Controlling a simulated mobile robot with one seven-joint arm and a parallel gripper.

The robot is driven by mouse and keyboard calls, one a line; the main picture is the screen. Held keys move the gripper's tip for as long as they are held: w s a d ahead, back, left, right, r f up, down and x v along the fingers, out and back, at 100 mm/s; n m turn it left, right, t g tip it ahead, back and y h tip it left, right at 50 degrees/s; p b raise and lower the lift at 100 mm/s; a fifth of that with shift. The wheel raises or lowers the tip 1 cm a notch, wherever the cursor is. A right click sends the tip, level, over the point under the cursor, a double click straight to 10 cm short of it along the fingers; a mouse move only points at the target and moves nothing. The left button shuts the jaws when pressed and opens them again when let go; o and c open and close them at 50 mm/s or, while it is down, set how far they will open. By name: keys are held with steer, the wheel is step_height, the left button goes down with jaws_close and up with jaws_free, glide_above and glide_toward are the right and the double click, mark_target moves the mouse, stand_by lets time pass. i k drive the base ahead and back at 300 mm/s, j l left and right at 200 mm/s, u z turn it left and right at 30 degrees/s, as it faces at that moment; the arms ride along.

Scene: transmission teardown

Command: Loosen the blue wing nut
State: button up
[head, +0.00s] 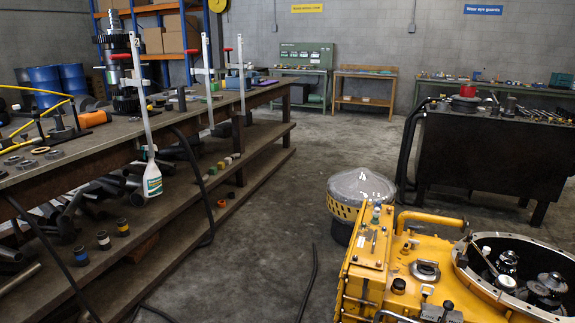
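I cannot make out a blue wing nut anywhere in the head view. The yellow transmission housing (405,262) stands at the lower right, with its round opening (515,275) showing dark gears and shafts inside. Small fittings on its top are too small to tell apart. My gripper is not in view.
A long wooden workbench (95,147) with lower shelves runs along the left, with white upright bars (142,95) at its edge. A domed grey-and-yellow part (360,195) stands behind the housing. A dark table (490,155) is at right. Floor (290,205) between is mostly clear; black hoses cross it.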

mark_target(413, 229)
steer(key=i+j+u, duration=0.35)
steer(key=i+u, duration=0.35)
steer(key=i, duration=0.2)
steer(key=i+z, duration=0.25)
steer(key=i, duration=0.3)
steer(key=i+j+z, duration=0.25)
steer(key=i, duration=0.35)
steer(key=i+l+z, duration=0.1)
steer(key=i+z, duration=0.25)
steer(key=i, duration=0.15)
steer(key=i+z, duration=0.35)
steer(key=i, duration=0.2)
steer(key=i+z, duration=0.4)
steer(key=i+j+z, duration=0.35)
steer(key=i, duration=0.25)
steer(key=i+j+z, duration=0.1)
steer(key=i+z, duration=0.35)
steer(key=i+j+z, duration=0.2)
steer(key=z, duration=0.25)
steer(key=i+j+z, duration=0.5)
steer(key=i+j, duration=0.1)
steer(key=j, duration=0.1)
